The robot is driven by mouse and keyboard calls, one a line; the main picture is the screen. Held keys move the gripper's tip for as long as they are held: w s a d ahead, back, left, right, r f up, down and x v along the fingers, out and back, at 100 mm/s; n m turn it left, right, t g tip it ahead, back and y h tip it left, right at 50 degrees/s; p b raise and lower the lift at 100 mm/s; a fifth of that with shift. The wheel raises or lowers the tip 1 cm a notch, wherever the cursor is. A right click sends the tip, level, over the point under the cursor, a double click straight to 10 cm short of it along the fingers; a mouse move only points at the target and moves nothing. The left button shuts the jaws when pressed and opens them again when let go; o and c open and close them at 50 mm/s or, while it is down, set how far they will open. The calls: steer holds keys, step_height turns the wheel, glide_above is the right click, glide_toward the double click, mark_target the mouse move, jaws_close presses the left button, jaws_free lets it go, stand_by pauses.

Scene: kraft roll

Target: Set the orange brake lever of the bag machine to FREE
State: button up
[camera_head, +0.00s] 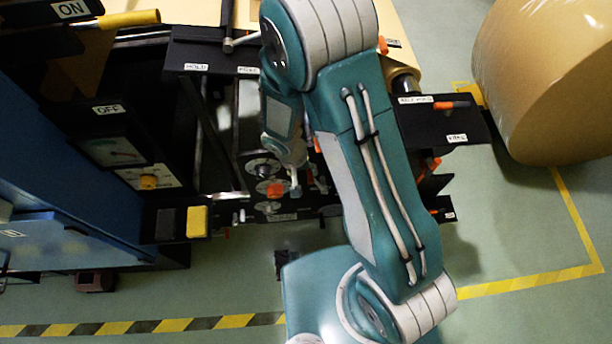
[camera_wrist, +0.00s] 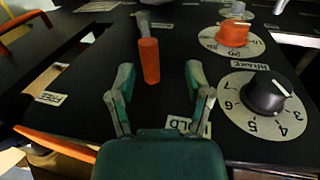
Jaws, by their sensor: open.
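The lever with an orange handle (camera_wrist: 149,60) is on a black panel in the wrist view. Its grey arm runs up to a pivot at the top, and its handle points down toward me. A FREE label (camera_wrist: 50,98) lies to its left; a partly covered HOLD label (camera_wrist: 188,125) lies below right of it. A BRAKE label (camera_wrist: 250,66) is to the right. My gripper (camera_wrist: 159,74) is open, one finger on each side of the handle, with gaps showing on both sides. In the head view my wrist hangs over the machine, and I cannot make out this lever there.
A black knob (camera_wrist: 266,94) on a numbered dial and an orange knob (camera_wrist: 232,36) sit right of the lever. Another orange bar (camera_wrist: 55,145) crosses the lower left. In the head view a large brown roll (camera_head: 550,75) stands right, with green floor (camera_head: 530,235) below it.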

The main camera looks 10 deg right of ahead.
steer(key=v, duration=0.8)
steer(key=shift+w, duration=0.1)
steer(key=c, duration=0.8)
steer(key=shift+a+n, duration=0.25)
steer(key=shift+n, duration=0.65)
jaws_close()
steer(key=a+n, duration=0.5)
steer(key=n, duration=1.1)
steer(key=d+f, duration=0.6)
steer(key=f, duration=0.3)
steer(key=shift+w+d+f, duration=0.2)
steer(key=shift+d+f, duration=0.05)
